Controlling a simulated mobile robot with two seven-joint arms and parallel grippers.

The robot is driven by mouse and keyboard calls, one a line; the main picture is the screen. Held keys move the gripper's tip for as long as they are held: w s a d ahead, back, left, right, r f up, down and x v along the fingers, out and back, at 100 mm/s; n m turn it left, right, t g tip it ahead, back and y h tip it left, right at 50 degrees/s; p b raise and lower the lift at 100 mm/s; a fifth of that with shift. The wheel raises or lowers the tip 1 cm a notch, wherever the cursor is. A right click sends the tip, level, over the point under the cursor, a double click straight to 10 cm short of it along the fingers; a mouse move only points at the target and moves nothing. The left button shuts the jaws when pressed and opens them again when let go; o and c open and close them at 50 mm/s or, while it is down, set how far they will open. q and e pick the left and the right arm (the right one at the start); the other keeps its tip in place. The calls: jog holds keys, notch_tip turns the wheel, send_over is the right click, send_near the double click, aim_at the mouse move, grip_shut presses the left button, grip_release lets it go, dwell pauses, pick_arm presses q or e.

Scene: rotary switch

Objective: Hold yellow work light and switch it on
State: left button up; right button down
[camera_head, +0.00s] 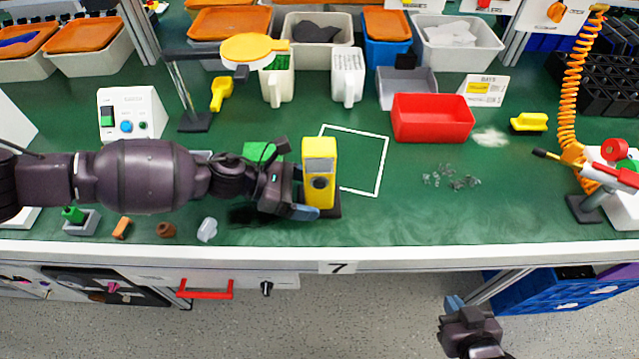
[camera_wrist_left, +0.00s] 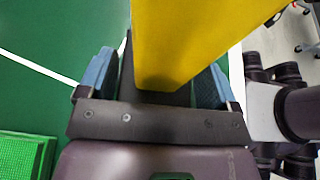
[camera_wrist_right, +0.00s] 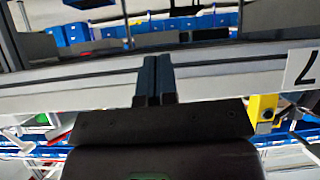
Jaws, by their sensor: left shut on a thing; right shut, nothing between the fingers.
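The yellow work light (camera_head: 320,160) stands upright on the green bench, with a grey panel and a dark round knob (camera_head: 320,183) on its front. My left gripper (camera_head: 300,195) is shut on its lower part from the left. In the left wrist view the yellow body (camera_wrist_left: 190,40) rises between the two blue fingers, and its base is partly hidden. In the right wrist view the work light (camera_wrist_right: 262,108) shows small, at right. My right gripper (camera_head: 455,305) is in front of the bench, below and right of the light, apart from it. Its fingers (camera_wrist_right: 153,80) are closed together and empty.
A white outlined square (camera_head: 378,175) lies just behind and right of the light. A red bin (camera_head: 432,118) and clear small parts (camera_head: 452,178) are further right. The bench's front edge (camera_head: 400,250) lies between my right gripper and the bench top. Small parts lie below my left arm.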

aim_at(319, 184)
jog(key=w+a+r+y, duration=0.2)
jog(key=a+r+y, duration=0.25)
jog(key=a, duration=0.35)
jog(key=w+a+r+n+y, duration=0.1)
jog(key=a+r+y, duration=0.2)
jog(key=a+r, duration=0.45)
jog(key=w+a+r+y, duration=0.2)
jog(key=a+r+y, duration=0.2)
jog(key=a, duration=0.6)
jog(key=shift+w+r, duration=0.1)
jog(key=shift+w, duration=4.15)
jog(key=shift+w, duration=0.15)
jog(key=shift+w, duration=0.3)
jog(key=shift+s, duration=0.45)
